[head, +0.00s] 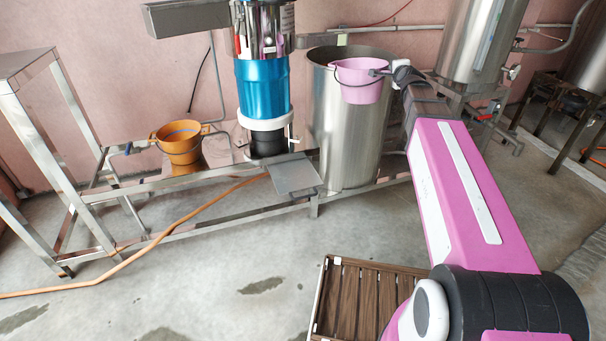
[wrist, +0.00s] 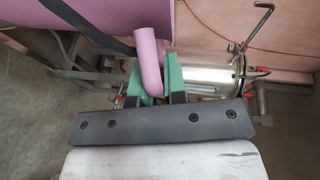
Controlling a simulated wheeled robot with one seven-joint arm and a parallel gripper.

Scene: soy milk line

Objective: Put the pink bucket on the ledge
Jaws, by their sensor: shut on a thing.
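The pink bucket (head: 358,88) hangs upright in front of the upper part of a tall steel drum in the head view, with a dark wire handle. My gripper (head: 392,73) is at the bucket's right side. In the wrist view, the green fingertips of my gripper (wrist: 154,82) are closed around a pink curved part of the bucket (wrist: 149,62). The bucket's larger pink body (wrist: 90,14) fills the upper left there. A low steel ledge (head: 217,150) runs along the wall; I cannot tell if it is the ledge meant.
An orange bucket (head: 181,150) stands on the low steel ledge. A blue and steel machine (head: 263,85) stands beside the steel drum (head: 345,140). A slatted wooden pallet (head: 365,300) and an orange hose (head: 150,245) lie on the floor. Much of the front floor is clear.

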